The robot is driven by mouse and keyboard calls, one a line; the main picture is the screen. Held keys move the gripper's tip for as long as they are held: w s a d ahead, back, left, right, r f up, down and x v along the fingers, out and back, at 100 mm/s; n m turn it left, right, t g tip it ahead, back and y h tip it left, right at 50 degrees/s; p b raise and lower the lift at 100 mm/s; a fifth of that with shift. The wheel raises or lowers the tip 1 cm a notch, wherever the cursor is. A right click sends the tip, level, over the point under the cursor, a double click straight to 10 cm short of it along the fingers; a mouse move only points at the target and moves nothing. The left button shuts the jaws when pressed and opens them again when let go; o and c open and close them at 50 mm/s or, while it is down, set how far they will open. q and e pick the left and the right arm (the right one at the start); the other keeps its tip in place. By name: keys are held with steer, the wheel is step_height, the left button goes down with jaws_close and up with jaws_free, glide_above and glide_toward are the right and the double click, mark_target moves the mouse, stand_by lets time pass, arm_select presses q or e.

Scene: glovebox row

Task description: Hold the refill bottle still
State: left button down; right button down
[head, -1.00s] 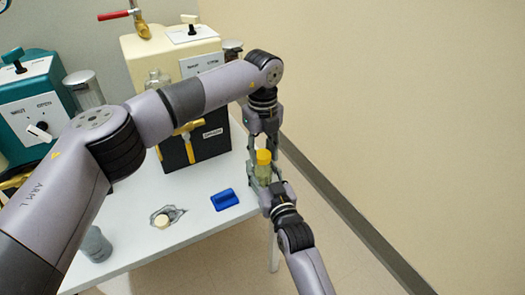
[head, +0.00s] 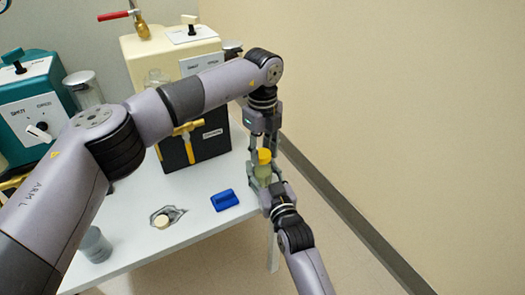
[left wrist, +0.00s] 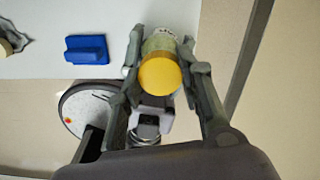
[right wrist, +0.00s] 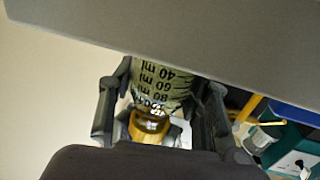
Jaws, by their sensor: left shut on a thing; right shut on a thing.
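The refill bottle (head: 263,172) is upright at the table's right edge, a clear bottle with a yellow cap and greenish contents. My left gripper (head: 264,152) reaches down from above and is shut on it. In the left wrist view its fingers flank the yellow cap (left wrist: 160,76) and the bottle's upper part. My right gripper (head: 268,186) comes from the front and is also shut on the bottle. In the right wrist view the bottle's body (right wrist: 162,86) shows black millilitre marks between the fingers. The exact finger contacts are partly hidden.
A grey cup (head: 95,245) stands at the front left. A cream machine (head: 165,50) and a teal machine (head: 30,105) stand behind.

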mark_target(262, 153)
arm_select(q)
steer(key=shift+r, duration=0.9)
steer(key=shift+r, duration=2.05)
arm_select(e)
steer(key=c, duration=0.8)
jaws_free()
steer(key=shift+o, duration=0.2)
steer(key=v, duration=1.2)
